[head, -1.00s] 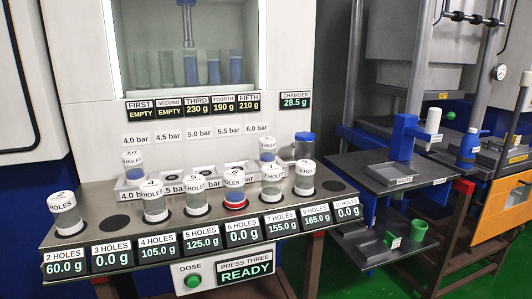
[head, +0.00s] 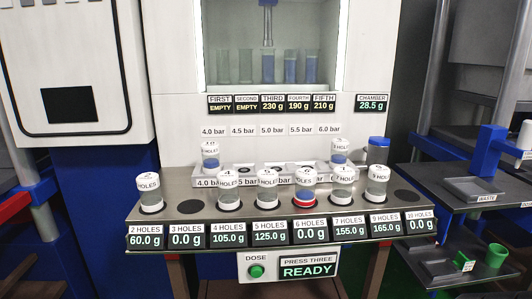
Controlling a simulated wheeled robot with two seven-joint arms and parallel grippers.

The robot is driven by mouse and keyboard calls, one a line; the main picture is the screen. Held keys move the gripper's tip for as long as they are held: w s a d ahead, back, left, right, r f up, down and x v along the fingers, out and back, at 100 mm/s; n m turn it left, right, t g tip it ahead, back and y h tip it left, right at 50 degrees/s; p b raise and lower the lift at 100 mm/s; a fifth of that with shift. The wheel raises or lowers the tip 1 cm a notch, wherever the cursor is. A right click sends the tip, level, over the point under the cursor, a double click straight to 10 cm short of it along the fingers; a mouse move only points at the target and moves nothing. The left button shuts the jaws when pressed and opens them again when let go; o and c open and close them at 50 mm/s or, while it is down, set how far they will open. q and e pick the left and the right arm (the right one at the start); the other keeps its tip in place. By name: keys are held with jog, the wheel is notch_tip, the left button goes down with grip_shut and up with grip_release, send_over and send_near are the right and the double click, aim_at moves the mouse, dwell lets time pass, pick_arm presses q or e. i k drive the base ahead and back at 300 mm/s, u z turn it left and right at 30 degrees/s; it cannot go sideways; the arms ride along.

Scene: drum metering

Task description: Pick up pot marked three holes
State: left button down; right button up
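A white-lidded pot with blue contents (head: 340,152) stands on the raised back shelf under the 6.0 bar label; its lid seems to read 3 HOLES, in small print. The 3 HOLES place (head: 190,210) on the front ledge is an empty dark disc, and its display (head: 187,236) reads 0.0 g. Another white-lidded pot (head: 210,154) stands on the shelf under 4.0 bar; its lid looks like 10 HOLES, not clearly legible. Neither of my grippers is in view.
A blue-topped grey container (head: 377,151) stands right of the shelf. A green DOSE button (head: 257,271) is below. A waste tray (head: 470,190) and green cup (head: 496,255) are at right.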

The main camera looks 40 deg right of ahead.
aim_at(340, 147)
jog(key=u, duration=1.95)
jog(key=k, duration=1.95)
jog(key=z, duration=1.75)
